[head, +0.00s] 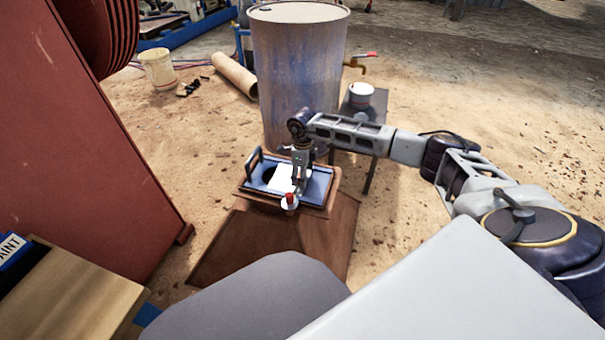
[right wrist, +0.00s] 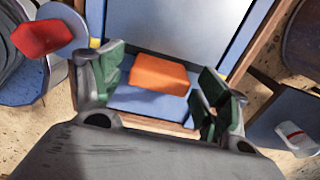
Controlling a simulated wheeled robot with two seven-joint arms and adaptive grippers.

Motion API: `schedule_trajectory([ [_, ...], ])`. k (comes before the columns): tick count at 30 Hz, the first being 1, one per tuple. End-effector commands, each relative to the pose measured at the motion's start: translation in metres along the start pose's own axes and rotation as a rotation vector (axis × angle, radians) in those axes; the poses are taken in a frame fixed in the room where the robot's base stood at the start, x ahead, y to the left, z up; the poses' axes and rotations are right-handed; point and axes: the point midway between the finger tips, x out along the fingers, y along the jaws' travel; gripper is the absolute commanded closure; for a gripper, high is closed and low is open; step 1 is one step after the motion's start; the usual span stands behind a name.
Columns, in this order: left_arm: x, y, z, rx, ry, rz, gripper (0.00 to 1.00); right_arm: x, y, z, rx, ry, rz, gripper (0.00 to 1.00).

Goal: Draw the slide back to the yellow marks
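The slide (head: 318,186) is a blue-grey plate in a brown frame on top of a rusty hopper, in the middle of the head view. A dark opening and a bright white patch show on it. My right gripper (head: 300,182) points down over its right part. In the right wrist view, the right gripper (right wrist: 163,88) is open, with green-padded fingers on either side of an orange block (right wrist: 160,74) on the blue plate (right wrist: 150,22). Gaps show between block and fingers. One yellow mark (right wrist: 95,43) shows beside the left finger. My left gripper is out of view.
A red knob (head: 290,197) stands at the frame's near edge, close to the gripper. A dark handle (head: 253,161) rises at its left end. A large drum (head: 298,75) stands behind; a small table (head: 366,100) with a white pot (head: 361,94) is right. A red machine wall (head: 85,150) fills the left.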

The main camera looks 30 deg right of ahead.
Motion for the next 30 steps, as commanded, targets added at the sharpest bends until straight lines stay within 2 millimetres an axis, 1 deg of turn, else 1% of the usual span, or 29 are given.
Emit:
schedule_trajectory([
  [8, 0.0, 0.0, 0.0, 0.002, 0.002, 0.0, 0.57, -0.001, 0.0, 0.001, -0.001, -0.003, 0.0, 0.25],
  [14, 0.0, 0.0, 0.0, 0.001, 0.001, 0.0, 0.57, -0.01, 0.0, 0.002, -0.001, -0.004, 0.0, 0.25],
  [20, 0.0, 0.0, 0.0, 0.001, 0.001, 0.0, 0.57, -0.033, -0.001, 0.001, -0.001, -0.005, -0.002, 0.25],
  [30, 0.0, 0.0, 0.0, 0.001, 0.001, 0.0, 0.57, -0.083, -0.001, 0.001, 0.0, -0.003, -0.002, 0.25],
])
